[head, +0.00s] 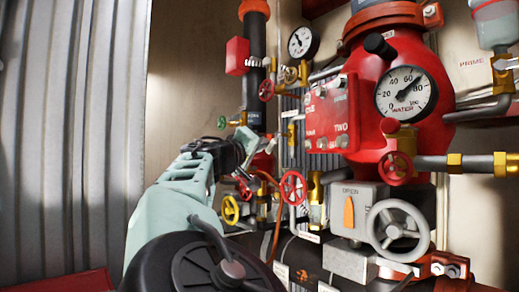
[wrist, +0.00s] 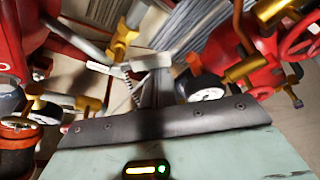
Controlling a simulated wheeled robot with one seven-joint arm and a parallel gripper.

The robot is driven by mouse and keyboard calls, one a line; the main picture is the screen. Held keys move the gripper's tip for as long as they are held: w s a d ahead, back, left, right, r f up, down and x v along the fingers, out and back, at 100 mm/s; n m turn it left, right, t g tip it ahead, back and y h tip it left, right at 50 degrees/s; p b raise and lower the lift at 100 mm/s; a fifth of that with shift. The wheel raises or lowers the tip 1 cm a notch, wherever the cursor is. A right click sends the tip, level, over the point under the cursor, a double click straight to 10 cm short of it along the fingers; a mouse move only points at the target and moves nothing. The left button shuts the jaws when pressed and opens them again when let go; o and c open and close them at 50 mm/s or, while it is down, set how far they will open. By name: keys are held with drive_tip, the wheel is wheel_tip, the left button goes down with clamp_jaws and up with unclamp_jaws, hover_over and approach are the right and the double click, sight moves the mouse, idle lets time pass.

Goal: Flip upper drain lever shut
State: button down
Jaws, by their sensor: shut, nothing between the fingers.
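My gripper (head: 257,144) shows in the head view at the end of my pale green arm, in front of the black riser pipe at left of centre. In the wrist view my gripper (wrist: 155,66) has its fingers together, with nothing held. I cannot tell for sure which fitting is the upper drain lever. My gripper and arm hide part of the pipework behind them. Contact between the fingers and any lever cannot be made out.
A red handwheel (head: 292,187) and a yellow handwheel (head: 230,210) are close by the gripper. A red vessel with a large gauge (head: 406,95) and a grey handwheel (head: 397,229) stand to the right. A corrugated wall (head: 70,130) is at left.

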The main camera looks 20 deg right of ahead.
sight(268, 153)
drive_tip(key=n, duration=0.2)
drive_tip(key=s+f+n+y+b, duration=0.1)
drive_tip(key=n, duration=0.1)
drive_tip(key=f+n+y+b, duration=0.1)
drive_tip(key=n, duration=0.1)
drive_tip(key=shift+s+d+n, duration=0.3)
drive_tip(key=shift+s+d, duration=0.05)
drive_tip(key=shift+s+d+f+n+y+b, duration=0.15)
drive_tip(key=shift+s+n+y+b, duration=0.2)
drive_tip(key=shift+n+b, duration=0.25)
drive_tip(key=shift+s, duration=0.1)
